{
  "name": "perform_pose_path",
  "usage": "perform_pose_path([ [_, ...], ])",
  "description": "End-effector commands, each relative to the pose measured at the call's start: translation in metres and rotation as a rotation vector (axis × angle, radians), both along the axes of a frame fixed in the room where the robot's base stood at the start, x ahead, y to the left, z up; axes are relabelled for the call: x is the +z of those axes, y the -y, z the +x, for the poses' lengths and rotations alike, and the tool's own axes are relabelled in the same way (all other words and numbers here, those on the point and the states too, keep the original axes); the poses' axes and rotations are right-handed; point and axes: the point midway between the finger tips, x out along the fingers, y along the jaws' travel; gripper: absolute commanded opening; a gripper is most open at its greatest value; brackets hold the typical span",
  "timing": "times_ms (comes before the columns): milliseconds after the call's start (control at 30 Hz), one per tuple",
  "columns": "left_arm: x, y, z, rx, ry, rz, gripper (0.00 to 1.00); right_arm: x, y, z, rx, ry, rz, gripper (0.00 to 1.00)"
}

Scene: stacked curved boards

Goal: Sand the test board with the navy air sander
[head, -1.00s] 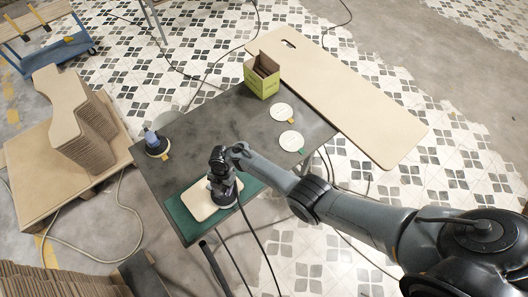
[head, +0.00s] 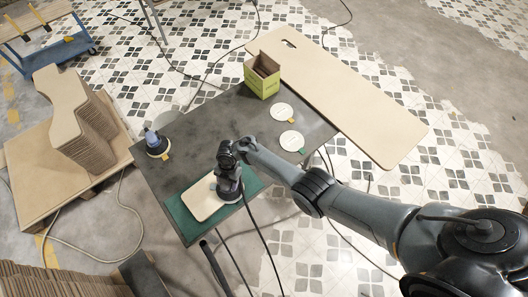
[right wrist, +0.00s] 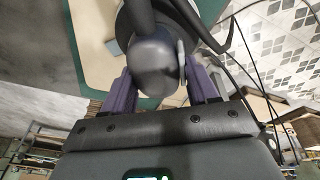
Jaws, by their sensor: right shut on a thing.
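The pale test board (head: 202,203) lies on a green mat (head: 188,224) at the front of the dark table. My right gripper (head: 228,158) is shut on a dark sander (head: 229,184), whose exact colour I cannot tell. The sander stands roughly upright with its pad at the board's right end, partly beyond its edge. Whether the pad touches the board is not clear. In the right wrist view, the purple fingers (right wrist: 162,85) lie on both sides of the sander's dark rounded body (right wrist: 156,62). My left gripper is not in view.
A second sander with a blue-grey top (head: 152,140) stands at the table's left. Two pale discs (head: 281,111) and a green box (head: 262,77) lie on the right and back. A dark hose (head: 258,235) trails off the front edge. The table's middle (head: 205,125) is clear.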

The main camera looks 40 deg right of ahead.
Motion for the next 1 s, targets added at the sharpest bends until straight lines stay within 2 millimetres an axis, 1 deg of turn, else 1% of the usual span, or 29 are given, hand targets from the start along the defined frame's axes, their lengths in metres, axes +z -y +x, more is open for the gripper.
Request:
perform_pose_path([
  [33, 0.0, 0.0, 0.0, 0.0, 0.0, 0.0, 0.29, -0.002, 0.004, -0.001, -0.004, -0.004, -0.005, 0.0],
  [267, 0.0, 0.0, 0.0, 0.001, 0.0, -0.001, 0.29, -0.003, 0.01, -0.001, -0.007, -0.006, -0.007, 0.0],
  [633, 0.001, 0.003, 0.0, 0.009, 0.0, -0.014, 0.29, -0.003, 0.034, -0.002, -0.006, -0.007, -0.008, 0.0],
  [767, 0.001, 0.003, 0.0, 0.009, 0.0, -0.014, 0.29, -0.002, 0.037, -0.002, -0.005, -0.007, -0.007, 0.0],
  [1000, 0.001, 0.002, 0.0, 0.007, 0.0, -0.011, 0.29, -0.002, 0.037, -0.002, -0.004, -0.007, -0.007, 0.0],
])
